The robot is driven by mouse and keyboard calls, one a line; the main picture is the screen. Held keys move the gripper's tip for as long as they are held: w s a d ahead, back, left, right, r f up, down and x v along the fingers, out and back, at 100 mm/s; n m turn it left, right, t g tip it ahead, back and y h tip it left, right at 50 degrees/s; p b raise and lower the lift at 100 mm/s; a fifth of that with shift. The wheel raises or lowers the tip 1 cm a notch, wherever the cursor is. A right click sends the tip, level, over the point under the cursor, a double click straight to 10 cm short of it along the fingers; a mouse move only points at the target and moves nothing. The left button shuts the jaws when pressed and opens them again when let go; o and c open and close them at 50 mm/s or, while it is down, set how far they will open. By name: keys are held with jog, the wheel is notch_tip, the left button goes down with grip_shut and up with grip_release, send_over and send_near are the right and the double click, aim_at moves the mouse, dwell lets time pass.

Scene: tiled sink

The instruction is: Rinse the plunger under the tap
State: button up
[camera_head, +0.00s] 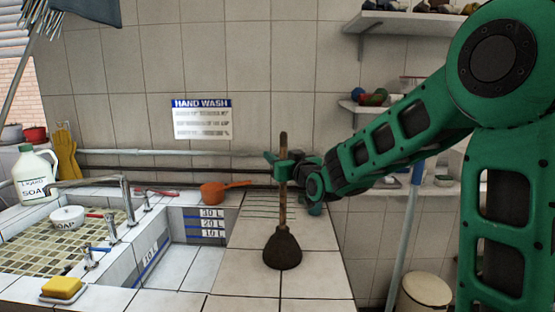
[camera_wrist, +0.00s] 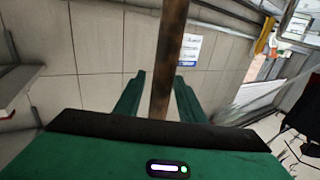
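The plunger has a brown wooden handle (camera_head: 283,205) and a dark rubber cup (camera_head: 282,250). It stands upright on the tiled counter, right of the sink, in the head view. My gripper (camera_head: 284,160) is around the upper handle. In the wrist view, the handle (camera_wrist: 168,55) passes between my gripper's two green fingers (camera_wrist: 160,85). A gap shows on its left side, and it lies close to the right finger. The fingers look open around it. The metal tap (camera_head: 90,183) is at the left, its spout over the mosaic-tiled basin (camera_head: 35,247).
A deeper white basin (camera_head: 185,262) with level marks lies between tap and plunger. An orange dipper (camera_head: 215,191) sits behind it. Pipes (camera_head: 170,153) run along the wall; shelves are right.

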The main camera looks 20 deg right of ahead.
jog(key=shift+r, duration=0.1)
jog(key=s+d, duration=0.2)
jog(key=s, duration=0.9)
jog(key=shift+s, duration=0.4)
